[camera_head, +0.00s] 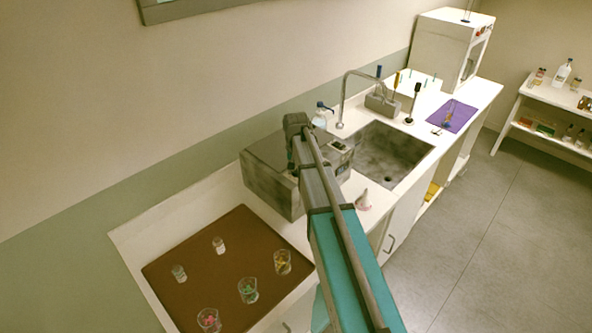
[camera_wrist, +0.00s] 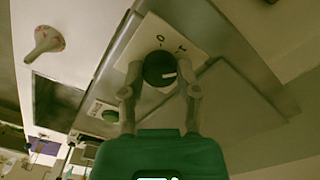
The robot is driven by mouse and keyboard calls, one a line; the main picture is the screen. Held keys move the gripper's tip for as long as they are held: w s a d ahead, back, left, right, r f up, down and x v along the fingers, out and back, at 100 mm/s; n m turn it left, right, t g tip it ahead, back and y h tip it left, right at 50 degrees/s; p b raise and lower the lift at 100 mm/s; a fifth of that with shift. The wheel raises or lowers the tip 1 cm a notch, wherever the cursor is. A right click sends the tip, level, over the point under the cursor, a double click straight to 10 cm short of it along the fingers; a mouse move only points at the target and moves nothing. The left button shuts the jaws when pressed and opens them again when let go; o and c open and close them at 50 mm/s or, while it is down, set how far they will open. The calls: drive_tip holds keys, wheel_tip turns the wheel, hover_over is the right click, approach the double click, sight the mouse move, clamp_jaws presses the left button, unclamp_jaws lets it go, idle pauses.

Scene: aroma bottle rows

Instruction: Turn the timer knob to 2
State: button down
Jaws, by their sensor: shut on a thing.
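The timer knob (camera_wrist: 157,70) is a round black knob with a white mark, on a pale dial plate (camera_wrist: 188,45) with small digits. In the wrist view the white mark lies right of the knob's middle. I cannot tell exactly which digit it points at. My gripper (camera_wrist: 162,80) has one finger on each side of the knob and is shut on it. The knob belongs to a grey metal box (camera_head: 268,185) on the counter in the head view. There my arm hides part of the box's front, and the knob cannot be made out.
A sink (camera_head: 385,158) with a tall faucet (camera_head: 342,105) lies right of the box. A brown tray (camera_head: 205,262) with several glass vessels is at left.

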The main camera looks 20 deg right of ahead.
drive_tip(key=m, duration=0.5)
idle(0.4)
drive_tip(key=shift+c, duration=1.7)
unclamp_jaws()
drive_tip(key=shift+n, duration=0.4)
